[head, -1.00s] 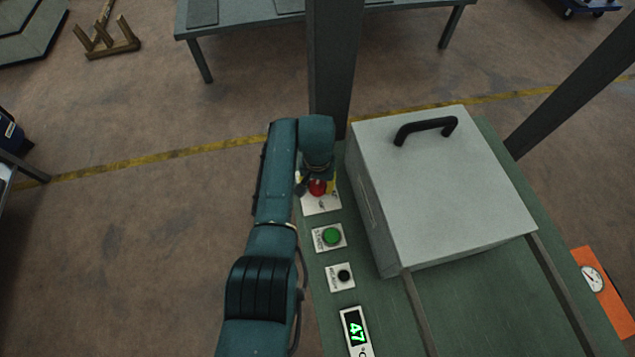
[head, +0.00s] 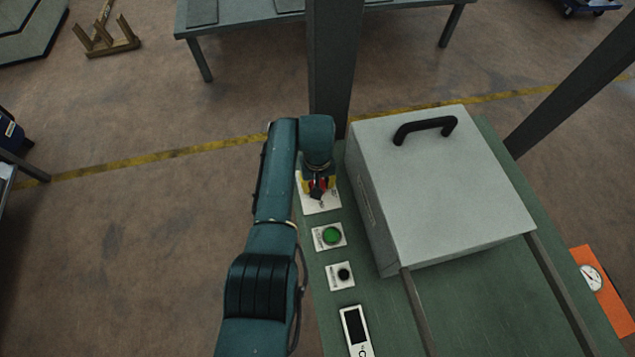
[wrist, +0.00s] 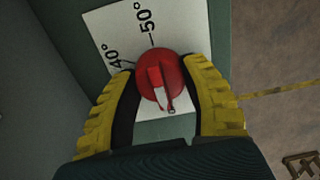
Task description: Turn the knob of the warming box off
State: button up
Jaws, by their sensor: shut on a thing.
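The round red knob (wrist: 160,75) sits on a white plate (wrist: 108,22) marked 40° and 50°, seen in the wrist view. Its raised bar has a pale tip pointing down in the picture, away from those marks. My gripper (wrist: 163,80) is shut on the knob, one yellow-and-black finger on each side. In the head view my gripper (head: 318,188) is over the far end of the panel and hides most of the knob. The display (head: 356,328) near the front of the panel is dark. The warming box (head: 440,190) has a grey lid with a black handle.
A green button (head: 332,236) and a small black control (head: 343,274) lie along the panel between the knob and the display. The box stands close to the right of my gripper. A dark post (head: 332,70) rises just behind it. Open floor lies to the left.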

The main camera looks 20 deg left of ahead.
jog(key=o, duration=1.2)
notch_tip(320, 180, up, 12)
jog(key=shift+r, duration=0.1)
